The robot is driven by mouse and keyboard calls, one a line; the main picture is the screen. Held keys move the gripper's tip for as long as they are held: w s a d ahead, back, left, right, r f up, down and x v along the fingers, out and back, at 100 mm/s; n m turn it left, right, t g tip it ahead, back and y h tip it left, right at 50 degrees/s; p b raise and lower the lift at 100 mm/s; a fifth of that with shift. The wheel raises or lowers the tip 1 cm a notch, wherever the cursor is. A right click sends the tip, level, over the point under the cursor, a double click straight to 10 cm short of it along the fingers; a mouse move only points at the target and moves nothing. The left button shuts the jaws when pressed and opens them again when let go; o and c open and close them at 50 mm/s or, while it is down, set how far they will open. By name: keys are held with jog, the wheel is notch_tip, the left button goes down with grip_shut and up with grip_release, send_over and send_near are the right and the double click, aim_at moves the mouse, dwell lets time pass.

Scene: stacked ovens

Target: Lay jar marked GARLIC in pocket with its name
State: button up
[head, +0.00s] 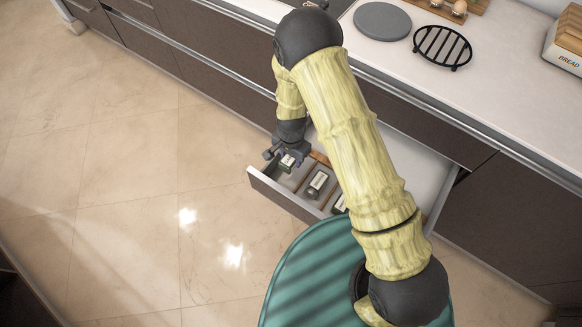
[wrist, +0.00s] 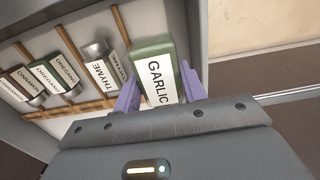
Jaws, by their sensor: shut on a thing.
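The GARLIC jar (wrist: 153,72), with a green top side and white label, is between the purple fingers of my gripper (wrist: 160,92) in the wrist view. My gripper (head: 287,156) is shut on it at the front left end of the open drawer (head: 262,183). In the head view the jar (head: 288,162) shows just below the fingers. It is over the end pocket by the drawer wall; I cannot tell whether it touches the floor. Any name on that pocket is hidden.
A THYME jar (wrist: 97,66) lies in the neighbouring pocket, with OREGANO labels (wrist: 62,74) farther left. Wooden dividers (wrist: 66,66) separate the pockets. On the counter above are a black trivet (head: 442,46), a grey round plate (head: 382,21) and a BREAD box (head: 566,48).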

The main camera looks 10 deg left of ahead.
aim_at(291, 162)
jog(key=shift+f, duration=1.55)
jog(key=shift+f, duration=1.9)
jog(key=shift+f, duration=0.1)
jog(key=o, duration=1.1)
notch_tip(291, 162, up, 12)
jog(key=shift+r, duration=0.1)
